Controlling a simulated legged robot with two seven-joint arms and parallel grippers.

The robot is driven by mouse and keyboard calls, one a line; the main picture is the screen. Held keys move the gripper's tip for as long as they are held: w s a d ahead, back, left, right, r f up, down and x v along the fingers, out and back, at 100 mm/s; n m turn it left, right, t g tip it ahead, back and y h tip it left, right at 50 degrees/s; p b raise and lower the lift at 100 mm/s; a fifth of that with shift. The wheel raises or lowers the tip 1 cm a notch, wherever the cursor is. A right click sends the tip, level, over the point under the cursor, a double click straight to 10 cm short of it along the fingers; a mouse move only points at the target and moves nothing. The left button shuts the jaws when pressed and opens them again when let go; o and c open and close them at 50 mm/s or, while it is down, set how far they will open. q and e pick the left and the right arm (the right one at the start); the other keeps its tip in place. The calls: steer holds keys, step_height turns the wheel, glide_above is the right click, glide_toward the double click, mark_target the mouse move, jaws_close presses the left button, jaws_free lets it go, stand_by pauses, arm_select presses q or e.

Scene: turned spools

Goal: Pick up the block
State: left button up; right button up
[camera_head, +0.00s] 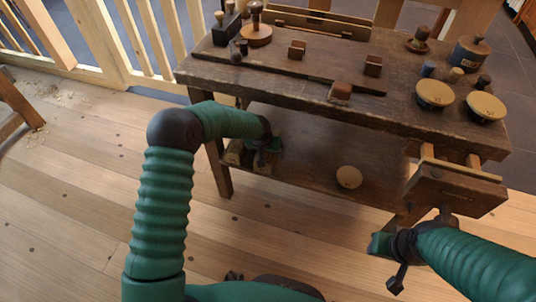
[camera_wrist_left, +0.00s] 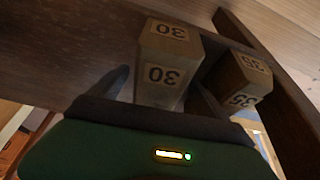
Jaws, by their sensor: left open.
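A wooden block labelled 30 (camera_wrist_left: 168,62) stands on the bench's lower shelf in the left wrist view. A second block labelled 35 (camera_wrist_left: 240,80) stands to its right. My left gripper (camera_wrist_left: 161,84) is open, with one finger on each side of the 30 block; whether they touch it I cannot tell. In the head view my left gripper (camera_head: 262,155) reaches under the bench top and partly hides the blocks (camera_head: 234,153). Their labels cannot be read there. My right gripper (camera_head: 396,262) is at the lower right, away from the blocks; its jaw state is unclear.
The dark workbench top (camera_head: 300,70) overhangs the lower shelf (camera_head: 310,150). A round tan disc (camera_head: 349,177) is on the shelf, right of the blocks. Several turned pieces and small blocks stand on top. A vise (camera_head: 455,185) juts out at the right front.

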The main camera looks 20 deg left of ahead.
arm_select(q)
steer(key=shift+x, duration=1.1)
steer(key=shift+r, duration=0.15)
steer(key=c, duration=1.6)
steer(key=shift+c, duration=1.2)
steer(key=shift+r, duration=0.1)
